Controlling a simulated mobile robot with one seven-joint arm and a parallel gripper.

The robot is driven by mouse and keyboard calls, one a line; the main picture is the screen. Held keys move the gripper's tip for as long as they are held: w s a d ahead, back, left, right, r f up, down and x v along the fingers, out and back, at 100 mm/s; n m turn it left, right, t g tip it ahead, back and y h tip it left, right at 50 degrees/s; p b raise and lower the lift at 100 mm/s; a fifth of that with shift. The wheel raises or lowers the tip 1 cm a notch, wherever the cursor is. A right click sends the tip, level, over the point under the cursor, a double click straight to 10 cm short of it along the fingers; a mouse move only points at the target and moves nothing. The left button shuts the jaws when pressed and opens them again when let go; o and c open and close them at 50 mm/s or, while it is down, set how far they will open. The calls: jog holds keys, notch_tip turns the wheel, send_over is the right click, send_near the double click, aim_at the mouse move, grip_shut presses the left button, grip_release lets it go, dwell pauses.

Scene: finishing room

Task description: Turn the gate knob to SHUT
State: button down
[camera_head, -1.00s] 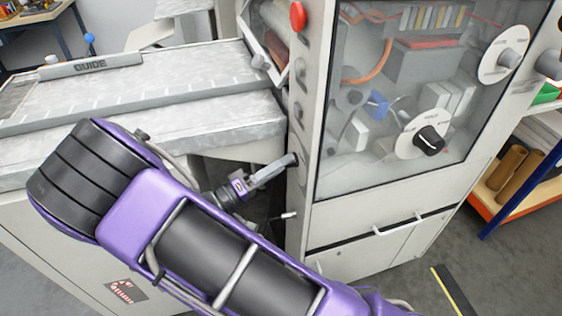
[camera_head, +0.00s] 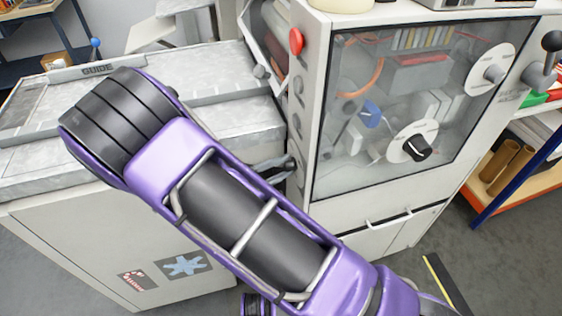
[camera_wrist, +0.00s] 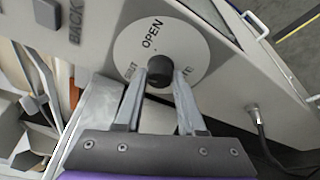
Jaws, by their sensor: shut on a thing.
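The gate knob (camera_wrist: 160,72) is a small dark round knob on a white dial plate (camera_wrist: 128,45) in the wrist view. The dial reads OPEN above the knob. Other lettering beside the knob is partly covered by my fingers, and which way the knob points is unclear. My gripper (camera_wrist: 159,77) is shut on the knob, one finger on each side. In the head view my gripper (camera_head: 276,168) shows only in part at the narrow side of the cabinet, below the red button; my purple arm hides the rest.
A red button (camera_head: 296,41) sits high on the cabinet's narrow side. The glazed front has two other dials, with a grey knob (camera_head: 494,75) and a black knob (camera_head: 417,150). A metal table with a GUIDE bar (camera_head: 97,68) stands left. Shelving (camera_head: 510,185) stands right.

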jog(key=n+g+p, duration=0.2)
jog(key=n, duration=0.2)
jog(key=shift+r+n, duration=0.15)
jog(key=shift+n, duration=0.25)
dwell(0.4)
jog(key=c, duration=0.5)
grip_release()
jog(key=v, duration=1.1)
jog(key=r+v, duration=0.1)
jog(key=v, duration=0.5)
jog(key=shift+a+b, duration=0.15)
jog(key=shift+b, duration=0.25)
jog(key=shift+w+g+y, duration=0.1)
jog(key=shift+g+y, duration=0.2)
